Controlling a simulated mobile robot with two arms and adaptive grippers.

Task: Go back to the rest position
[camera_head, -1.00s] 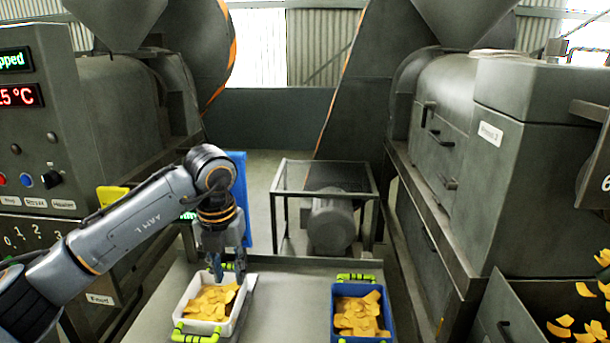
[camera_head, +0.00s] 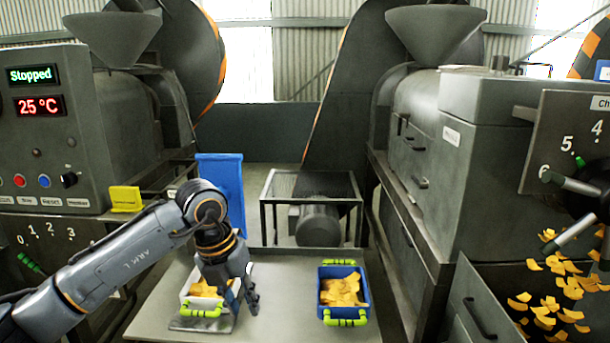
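My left gripper (camera_head: 240,299) points down in front of the white crate (camera_head: 186,300), hiding part of it. Its dark fingers look spread, with nothing seen between them. The white crate has green handles and holds yellow-orange flakes; it stands at the left of the grey table (camera_head: 280,300). A blue crate (camera_head: 344,313) with green handles and similar flakes stands on the table to the right, apart from the gripper. My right gripper is not in view.
A control panel (camera_head: 45,130) at the left reads "Stopped" and 25 °C. A large grey machine (camera_head: 430,150) stands at the right, with flakes falling (camera_head: 560,285) beside it. A motor in a frame (camera_head: 318,225) stands behind the table. The table's middle is clear.

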